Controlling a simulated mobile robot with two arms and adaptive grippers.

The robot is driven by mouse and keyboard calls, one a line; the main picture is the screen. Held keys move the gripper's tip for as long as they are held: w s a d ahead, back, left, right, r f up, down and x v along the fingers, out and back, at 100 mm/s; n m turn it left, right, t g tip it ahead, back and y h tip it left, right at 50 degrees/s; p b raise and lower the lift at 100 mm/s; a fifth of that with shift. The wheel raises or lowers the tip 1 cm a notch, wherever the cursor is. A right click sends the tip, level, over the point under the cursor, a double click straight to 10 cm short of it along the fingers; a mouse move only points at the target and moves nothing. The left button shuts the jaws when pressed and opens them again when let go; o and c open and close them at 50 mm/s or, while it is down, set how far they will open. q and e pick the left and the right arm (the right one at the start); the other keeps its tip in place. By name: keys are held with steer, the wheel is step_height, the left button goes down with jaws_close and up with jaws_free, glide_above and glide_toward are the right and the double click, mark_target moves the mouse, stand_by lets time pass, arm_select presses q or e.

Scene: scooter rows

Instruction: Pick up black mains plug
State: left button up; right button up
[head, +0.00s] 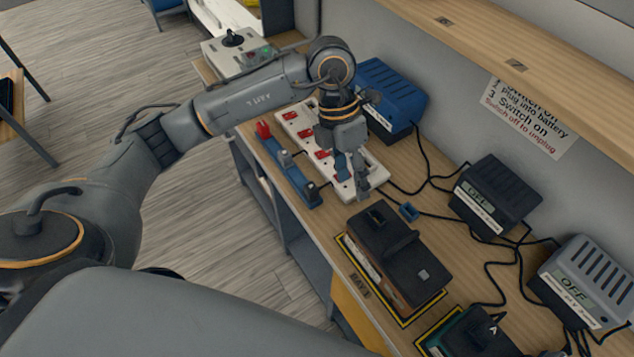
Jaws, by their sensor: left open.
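A small black plug (311,190) sits at the near end of a blue rack (298,180), which lies along the left edge of the bench. A grey plug (285,158) and a red plug (263,130) sit farther up the same rack. My left gripper (352,182) is open and points down over the near end of the white power strip (372,161), to the right of the black plug and apart from it. The gripper hides part of the strip. My right gripper is not in view.
A blue charger (390,92) stands behind the strip. A black charger (495,195) and a grey one (585,277) stand along the wall. A small blue connector (408,211) and loose cables lie between. A shelf (500,55) overhangs the back.

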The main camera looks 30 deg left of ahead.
arm_select(q)
steer(key=w+a+r+y, duration=0.2)
steer(key=w+a+y, duration=0.15)
steer(key=a, duration=0.55)
steer(key=n+p, duration=0.1)
glide_above(311, 186)
steer(key=shift+y, duration=0.25)
step_height(311, 186, down, 9)
steer(key=shift+d+r, duration=0.15)
steer(key=shift+r, duration=0.05)
step_height(311, 186, down, 5)
steer(key=shift+r+p, duration=0.1)
steer(key=shift+p, duration=0.95)
steer(key=shift+a+f, duration=0.2)
steer(key=shift+f, duration=0.15)
jaws_close()
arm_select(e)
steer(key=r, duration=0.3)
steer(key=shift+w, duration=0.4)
